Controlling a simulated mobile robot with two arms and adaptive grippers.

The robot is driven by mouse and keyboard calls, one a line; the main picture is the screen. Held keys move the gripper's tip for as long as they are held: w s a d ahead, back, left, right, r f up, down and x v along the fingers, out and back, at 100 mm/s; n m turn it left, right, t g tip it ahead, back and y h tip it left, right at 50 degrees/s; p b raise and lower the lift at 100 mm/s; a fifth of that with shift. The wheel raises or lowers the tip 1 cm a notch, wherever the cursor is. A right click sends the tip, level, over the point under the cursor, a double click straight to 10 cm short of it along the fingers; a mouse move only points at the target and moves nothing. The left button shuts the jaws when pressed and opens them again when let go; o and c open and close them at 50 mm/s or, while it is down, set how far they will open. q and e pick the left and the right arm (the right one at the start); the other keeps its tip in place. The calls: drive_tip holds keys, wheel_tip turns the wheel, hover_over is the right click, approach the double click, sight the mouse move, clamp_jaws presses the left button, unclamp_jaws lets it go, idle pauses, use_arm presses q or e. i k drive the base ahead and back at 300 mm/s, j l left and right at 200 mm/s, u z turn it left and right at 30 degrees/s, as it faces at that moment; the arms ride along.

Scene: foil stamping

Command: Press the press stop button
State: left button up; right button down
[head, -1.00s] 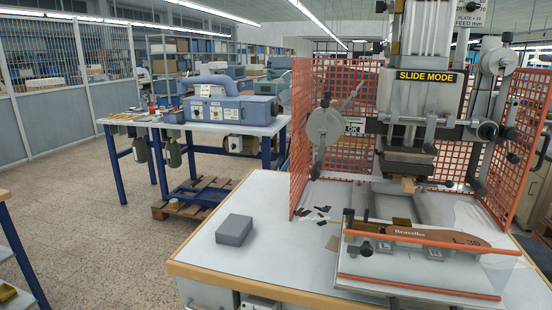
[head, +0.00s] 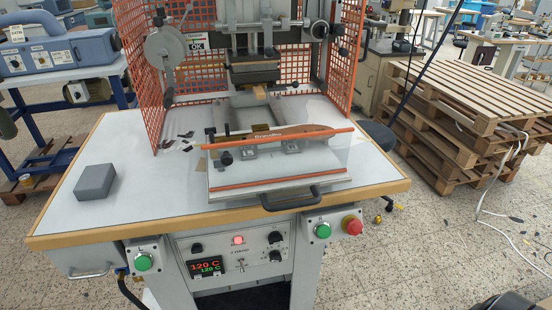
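The foil stamping press (head: 262,60) stands on a white-topped table with a wooden edge. Neither of my grippers can be made out in the head view.
A grey block (head: 95,182) lies on the table's left. A black handle (head: 291,199) sticks out at the front edge. Orange mesh guards (head: 146,85) flank the press. Stacked wooden pallets (head: 460,115) stand to the right, with loose cables. The floor right of the table is mostly clear.

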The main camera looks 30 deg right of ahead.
sight(356, 228)
drive_tip(key=z, duration=1.35)
